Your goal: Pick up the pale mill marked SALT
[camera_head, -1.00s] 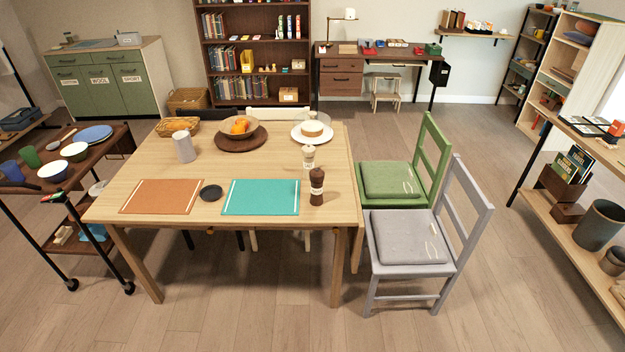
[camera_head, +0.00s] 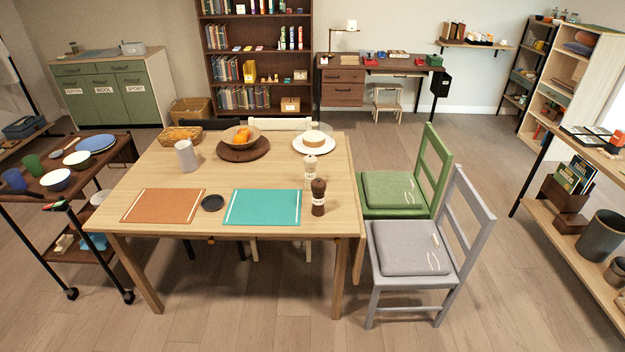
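The pale mill (camera_head: 310,172) stands upright near the right side of the wooden dining table (camera_head: 262,170). It has a whitish top and a label on its body, too small here to read surely. A dark brown mill (camera_head: 318,197) with a pale label stands just in front of it and slightly right, overlapping its lower part in the picture. Neither of my grippers is in view.
A teal placemat (camera_head: 262,207) lies left of the mills, with a cake on a white plate (camera_head: 314,142) behind them. A green chair (camera_head: 395,190) and a grey chair (camera_head: 408,248) stand at the table's right side. Floor in front is clear.

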